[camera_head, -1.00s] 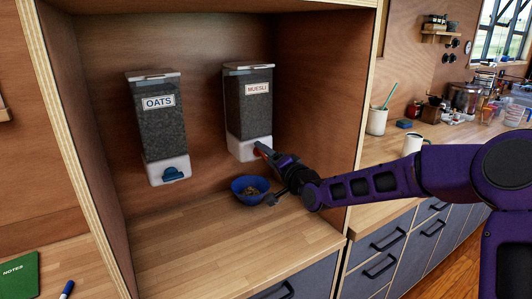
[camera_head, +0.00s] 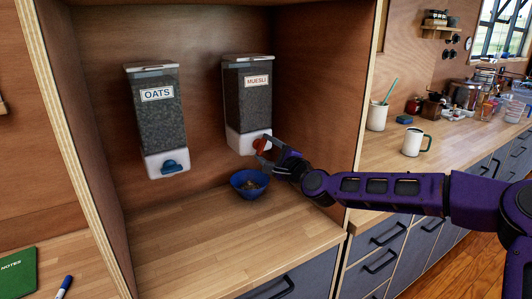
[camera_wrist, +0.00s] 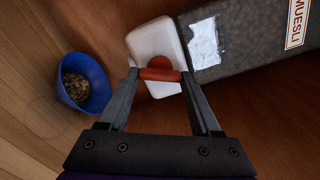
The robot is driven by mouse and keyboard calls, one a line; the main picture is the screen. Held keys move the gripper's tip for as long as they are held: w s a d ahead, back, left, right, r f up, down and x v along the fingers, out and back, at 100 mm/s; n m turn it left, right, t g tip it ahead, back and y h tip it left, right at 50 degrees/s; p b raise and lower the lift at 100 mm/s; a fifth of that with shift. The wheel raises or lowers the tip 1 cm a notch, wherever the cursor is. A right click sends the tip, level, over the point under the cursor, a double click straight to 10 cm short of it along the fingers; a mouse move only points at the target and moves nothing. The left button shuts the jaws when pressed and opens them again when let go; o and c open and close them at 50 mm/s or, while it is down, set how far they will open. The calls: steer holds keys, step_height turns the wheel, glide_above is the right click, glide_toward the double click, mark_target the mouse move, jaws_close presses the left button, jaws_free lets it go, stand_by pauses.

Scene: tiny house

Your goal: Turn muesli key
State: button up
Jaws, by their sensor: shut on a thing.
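The muesli dispenser (camera_head: 249,95) hangs on the back wall of the alcove, with a dark body, white base and MUESLI label. Its red key (camera_head: 261,144) is at the front of the white base. My gripper (camera_head: 266,148) is shut on the red key. In the wrist view the red key (camera_wrist: 160,74) lies between the two fingertips, and the dispenser (camera_wrist: 250,40) appears turned on its side. A blue bowl (camera_head: 249,186) with brown contents stands on the wooden counter below; it also shows in the wrist view (camera_wrist: 82,72).
The oats dispenser (camera_head: 157,120) with a blue key hangs to the left. The alcove's right side panel (camera_head: 352,120) stands close to my arm. The alcove counter (camera_head: 200,235) is clear in front. A mug (camera_head: 412,142) stands on the right counter.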

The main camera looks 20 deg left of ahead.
steer(key=m+b, duration=0.2)
steer(key=m, duration=0.4)
steer(key=m+b, duration=0.2)
steer(key=m, duration=0.4)
steer(key=shift+s+a, duration=0.15)
steer(key=shift+m, duration=0.4)
steer(key=o, duration=1.4)
steer(key=shift+f, duration=0.1)
